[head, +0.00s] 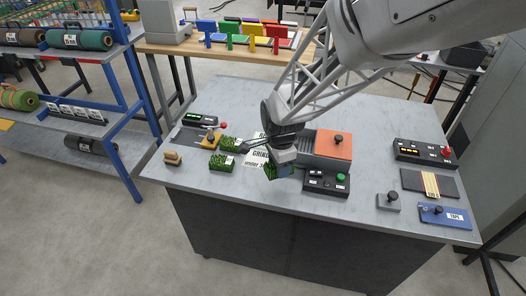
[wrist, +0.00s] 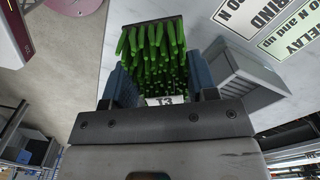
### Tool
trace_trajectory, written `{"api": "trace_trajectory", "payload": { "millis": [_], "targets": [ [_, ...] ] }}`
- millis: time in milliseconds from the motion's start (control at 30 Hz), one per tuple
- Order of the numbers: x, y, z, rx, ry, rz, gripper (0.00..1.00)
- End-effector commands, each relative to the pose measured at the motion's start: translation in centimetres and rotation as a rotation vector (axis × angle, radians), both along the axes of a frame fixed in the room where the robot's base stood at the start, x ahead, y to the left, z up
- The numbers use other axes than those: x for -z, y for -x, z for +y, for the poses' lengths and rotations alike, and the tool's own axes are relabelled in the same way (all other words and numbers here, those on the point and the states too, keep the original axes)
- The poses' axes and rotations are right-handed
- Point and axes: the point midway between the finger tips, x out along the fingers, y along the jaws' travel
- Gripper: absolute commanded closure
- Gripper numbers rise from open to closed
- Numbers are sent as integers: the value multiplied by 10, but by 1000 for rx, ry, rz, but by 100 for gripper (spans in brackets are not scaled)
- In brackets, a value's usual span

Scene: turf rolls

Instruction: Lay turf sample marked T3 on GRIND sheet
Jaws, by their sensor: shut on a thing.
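My gripper (head: 277,163) is shut on a green turf sample (wrist: 150,45), held between its two blue fingers in the wrist view. A white label reading T3 (wrist: 165,101) shows on the sample's near side. In the head view the held turf (head: 270,172) shows partly beneath the gripper, above the table's front middle. The GRIND sheet (head: 257,157) lies flat on the table just left of the gripper, partly hidden by it. A sheet ending in "RIND" (wrist: 259,11) also shows at the wrist view's upper right, apart from the turf.
Two other turf samples (head: 227,145) (head: 222,165) sit left of the GRIND sheet. An orange-topped grey machine (head: 333,145) and a black button box (head: 326,183) stand right of the gripper. A RELAY sheet (wrist: 287,38) shows in the wrist view.

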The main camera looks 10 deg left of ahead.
Motion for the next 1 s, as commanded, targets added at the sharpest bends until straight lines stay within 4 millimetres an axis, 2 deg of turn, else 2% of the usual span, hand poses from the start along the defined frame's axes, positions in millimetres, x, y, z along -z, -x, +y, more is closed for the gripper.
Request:
{"api": "trace_trajectory", "payload": {
  "millis": [100, 333, 767, 1000],
  "targets": [
    [10, 16, 3, 87, 1, 1, 78],
    [21, 33, 6, 198, 0, 0, 78],
    [24, 36, 6, 224, 0, 0, 78],
    [24, 29, 10, 223, 0, 0, 78]
  ]
}}
